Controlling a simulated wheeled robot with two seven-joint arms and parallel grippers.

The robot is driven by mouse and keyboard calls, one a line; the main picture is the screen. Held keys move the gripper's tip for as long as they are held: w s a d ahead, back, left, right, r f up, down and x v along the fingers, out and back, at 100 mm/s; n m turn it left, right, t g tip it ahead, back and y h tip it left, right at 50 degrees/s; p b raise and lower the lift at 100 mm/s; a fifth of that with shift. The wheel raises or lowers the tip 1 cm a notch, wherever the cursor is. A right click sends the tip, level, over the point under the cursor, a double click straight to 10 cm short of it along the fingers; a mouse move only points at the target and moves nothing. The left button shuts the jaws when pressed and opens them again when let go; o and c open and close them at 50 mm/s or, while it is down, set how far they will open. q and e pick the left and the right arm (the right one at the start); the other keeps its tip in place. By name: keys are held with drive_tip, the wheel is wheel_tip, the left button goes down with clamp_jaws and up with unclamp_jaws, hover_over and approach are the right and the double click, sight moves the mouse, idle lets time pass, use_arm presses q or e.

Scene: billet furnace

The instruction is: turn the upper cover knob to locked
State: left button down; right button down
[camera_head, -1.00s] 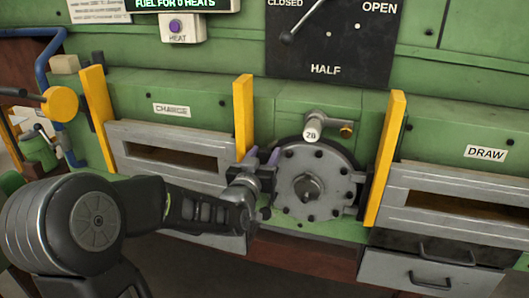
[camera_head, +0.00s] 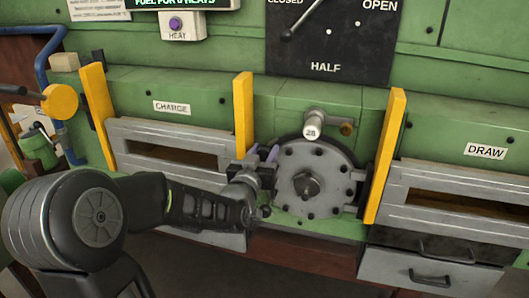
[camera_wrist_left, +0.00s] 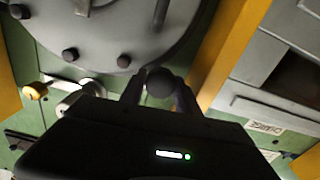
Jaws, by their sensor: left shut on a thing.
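The round grey bolted cover (camera_head: 318,182) is on the green furnace front, between two yellow posts. My left gripper (camera_head: 263,157) is at the cover's upper left edge. In the left wrist view its two dark fingers (camera_wrist_left: 160,92) are shut on a dark round knob (camera_wrist_left: 160,81) next to the cover's rim (camera_wrist_left: 125,62). In the head view the gripper mostly hides this knob, and its turn angle cannot be told. A small dark knob (camera_head: 265,211) shows lower at the cover's left edge. My right gripper is not in view.
Yellow posts (camera_head: 243,115) and (camera_head: 384,155) flank the cover closely. The charge slot (camera_head: 170,157) is left and the draw slot (camera_head: 465,204) right. A drawer (camera_head: 430,272) sits below right.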

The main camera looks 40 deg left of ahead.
use_arm(q)
drive_tip(key=shift+m, duration=0.3)
drive_tip(key=m+b, duration=0.2)
drive_tip(key=m, duration=0.1)
drive_tip(key=shift+f, duration=0.1)
drive_tip(key=m+b, duration=0.2)
drive_tip(key=m, duration=0.2)
drive_tip(key=shift+d, duration=0.15)
drive_tip(key=m+b, duration=0.1)
drive_tip(key=m, duration=0.4)
drive_tip(key=shift+f+m, duration=0.1)
drive_tip(key=shift+m, duration=0.3)
drive_tip(key=m, duration=0.5)
drive_tip(key=shift+w+d+m+b, duration=0.1)
drive_tip(key=shift+m+b, duration=0.2)
drive_tip(key=shift+b, duration=0.1)
drive_tip(key=c, duration=1.2)
unclamp_jaws()
drive_tip(key=shift+c, duration=0.2)
